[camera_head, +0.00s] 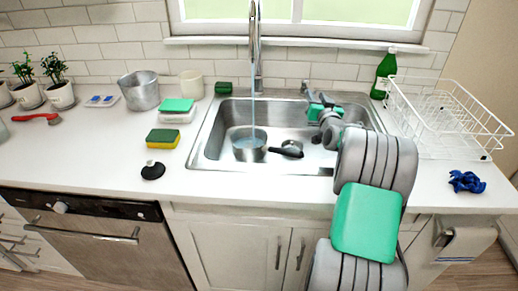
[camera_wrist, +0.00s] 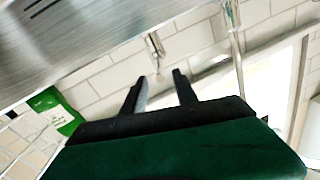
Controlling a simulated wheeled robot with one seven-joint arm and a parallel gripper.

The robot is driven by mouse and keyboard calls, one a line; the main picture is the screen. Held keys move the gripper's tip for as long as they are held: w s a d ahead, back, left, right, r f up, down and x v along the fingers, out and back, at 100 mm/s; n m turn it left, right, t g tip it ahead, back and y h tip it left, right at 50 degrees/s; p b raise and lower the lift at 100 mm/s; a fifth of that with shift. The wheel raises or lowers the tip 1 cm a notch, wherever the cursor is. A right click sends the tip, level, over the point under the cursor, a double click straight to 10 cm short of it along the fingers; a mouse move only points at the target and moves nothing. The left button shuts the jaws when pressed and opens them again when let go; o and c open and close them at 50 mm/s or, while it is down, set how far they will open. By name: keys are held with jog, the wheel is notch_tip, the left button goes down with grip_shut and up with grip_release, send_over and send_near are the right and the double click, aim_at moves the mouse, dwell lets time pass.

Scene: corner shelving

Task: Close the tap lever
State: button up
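The silver tap (camera_head: 254,50) stands behind the sink, and a stream of water runs from it into a metal pot (camera_head: 248,151) in the basin. A small metal lever (camera_head: 304,87) shows at the sink's back right rim, partly beside my gripper (camera_head: 322,98). In the wrist view the lever (camera_wrist: 155,46) appears just beyond the fingertips, and the tap's column (camera_wrist: 232,32) is to its right. My gripper (camera_wrist: 157,78) has its two dark fingers spread, with nothing between them. The lever looks close to the fingertips; I cannot tell whether they touch.
A green bottle (camera_head: 384,73) stands right of my gripper; it also shows in the wrist view (camera_wrist: 55,110). A white dish rack (camera_head: 445,115) is at the right. A dark ladle-like item (camera_head: 290,149) lies in the sink (camera_head: 205,135). The window ledge (camera_head: 305,43) runs behind.

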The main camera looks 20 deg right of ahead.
jog(key=shift+c, duration=0.2)
jog(key=r+p, duration=0.1)
jog(key=d+r+m+p, duration=0.1)
jog(key=r+p, duration=0.1)
jog(key=shift+s+r, duration=0.1)
jog(key=shift+s, duration=0.1)
jog(key=c, duration=0.3)
jog(key=s+d+m, duration=0.1)
jog(key=s+d+f+m+y, duration=0.1)
jog(key=d+m, duration=0.1)
jog(key=s+d+f+m+y, duration=0.1)
jog(key=m, duration=0.1)
jog(key=shift+s+d, duration=0.25)
jog(key=shift+c, duration=1.4)
jog(key=s+m, duration=0.1)
jog(key=s+d+m+y, duration=0.1)
jog(key=s, duration=0.1)
jog(key=s+d+m+y, duration=0.1)
jog(key=m, duration=0.1)
jog(key=shift+s+d+b, duration=0.1)
jog(key=shift+s+b, duration=0.1)
jog(key=shift+b, duration=0.1)
grip_shut()
jog(key=w+a+y+p, duration=0.1)
jog(key=w+a, duration=0.3)
jog(key=w, duration=0.6)
jog(key=shift+w+f+m+p, duration=0.2)
jog(key=shift+f+m+p, duration=0.15)
jog(key=shift+p, duration=0.45)
